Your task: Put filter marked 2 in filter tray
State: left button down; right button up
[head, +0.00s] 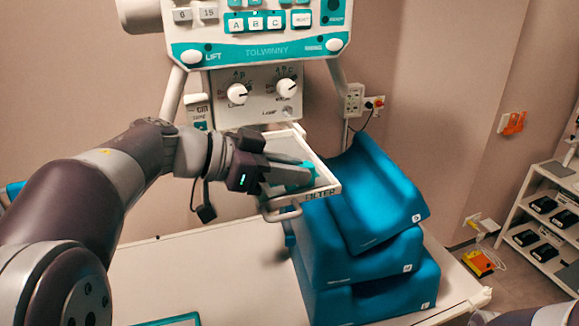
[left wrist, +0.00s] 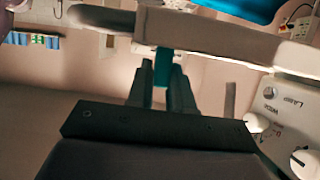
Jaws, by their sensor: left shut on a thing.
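The filter tray (head: 328,188) is a white framed tray labelled FILTER, fixed below the machine's dial panel in the head view. My left gripper (head: 300,178) is over the tray. It is shut on a teal piece (head: 307,169), seen between the fingers in the left wrist view too (left wrist: 162,66). This looks like the filter's handle or edge; its number cannot be read, and the gripper hides much of it. I cannot tell whether the filter touches the tray floor. The tray's pale edge crosses the left wrist view (left wrist: 200,32). My right gripper is not in view.
The machine panel (head: 262,95) with dials and buttons stands just behind the tray. Blue stacked cushions (head: 365,270) stand on the white table (head: 220,280) right below the tray. A shelf (head: 540,215) with black items is at the far right. The table's left part is mostly clear.

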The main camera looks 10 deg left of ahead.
pick_arm(q)
jog(key=c, duration=1)
grip_release()
jog(key=shift+w+f, duration=0.2)
jog(key=shift+w, duration=0.2)
jog(key=shift+w+a, duration=0.1)
jog(key=shift+w, duration=0.05)
jog(key=shift+s+r, duration=0.2)
jog(key=shift+s, duration=0.15)
jog(key=b+v, duration=0.2)
jog(key=v, duration=0.9)
jog(key=shift+s+a+r+b, duration=0.15)
jog(key=shift+a+b, duration=0.2)
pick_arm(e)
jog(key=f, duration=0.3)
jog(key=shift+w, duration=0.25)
